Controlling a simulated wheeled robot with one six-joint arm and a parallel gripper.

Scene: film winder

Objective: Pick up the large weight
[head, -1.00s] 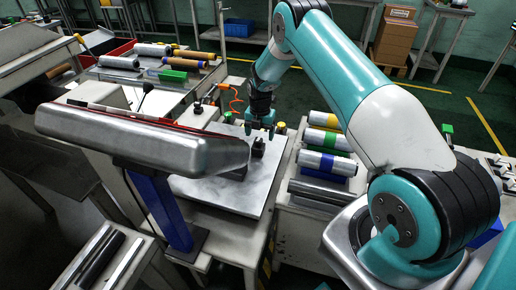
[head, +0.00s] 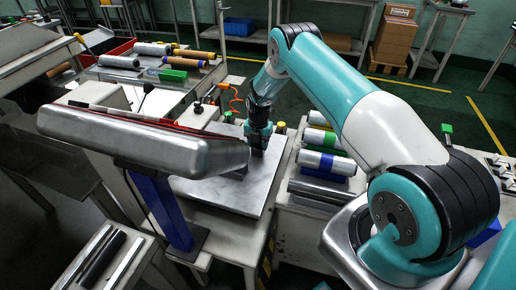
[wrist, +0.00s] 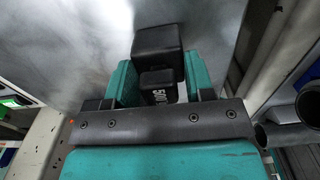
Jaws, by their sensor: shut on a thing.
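My gripper (head: 258,148) points down at the metal plate in the head view, its fingertips low over the plate. In the wrist view, its two teal fingers (wrist: 157,82) are shut on a black weight (wrist: 158,88) with a white marking that looks like "500". A larger black block (wrist: 158,42) shows just beyond the fingertips. I cannot tell whether it is part of the same weight or a separate piece. I cannot tell whether the weight touches the plate.
The metal plate (head: 230,198) lies on a work stand. A silver housing on a blue post (head: 160,208) stands close at its left. Several film rolls (head: 327,163) lie on the bench to its right. Orange coiled tubing (head: 237,104) is behind the plate.

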